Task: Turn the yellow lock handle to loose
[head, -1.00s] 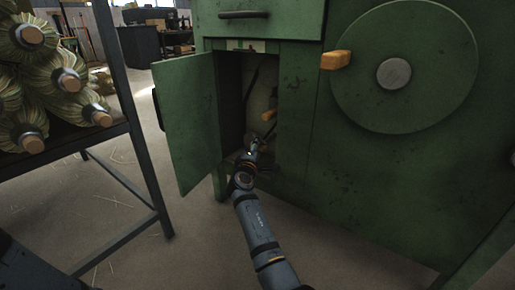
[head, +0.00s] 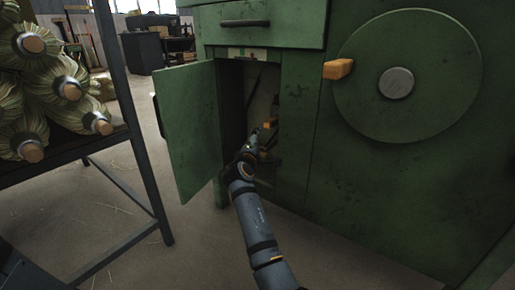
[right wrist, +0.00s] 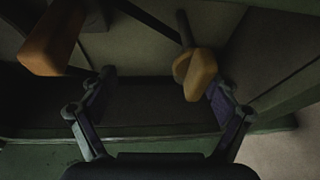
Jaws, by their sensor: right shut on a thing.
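The open compartment (head: 265,85) of the green machine holds the mechanism. My right gripper (head: 259,137) reaches inside it, small and dark in the head view. In the right wrist view my right gripper (right wrist: 163,82) has its two fingers well apart. A yellow handle (right wrist: 198,75) on a dark rod lies by the right fingertip and appears to touch it; the exact grip is partly hidden. A larger orange-yellow block (right wrist: 52,38) is at upper left, outside the left finger. An orange part (head: 269,125) shows beside the gripper in the head view. My left gripper is not in view.
The green door (head: 190,130) stands open left of the compartment. A large green disc (head: 440,70) with an orange handle (head: 338,69) is at the right. A metal rack (head: 150,185) with several brooms (head: 35,85) stands at the left. Floor between rack and machine is clear.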

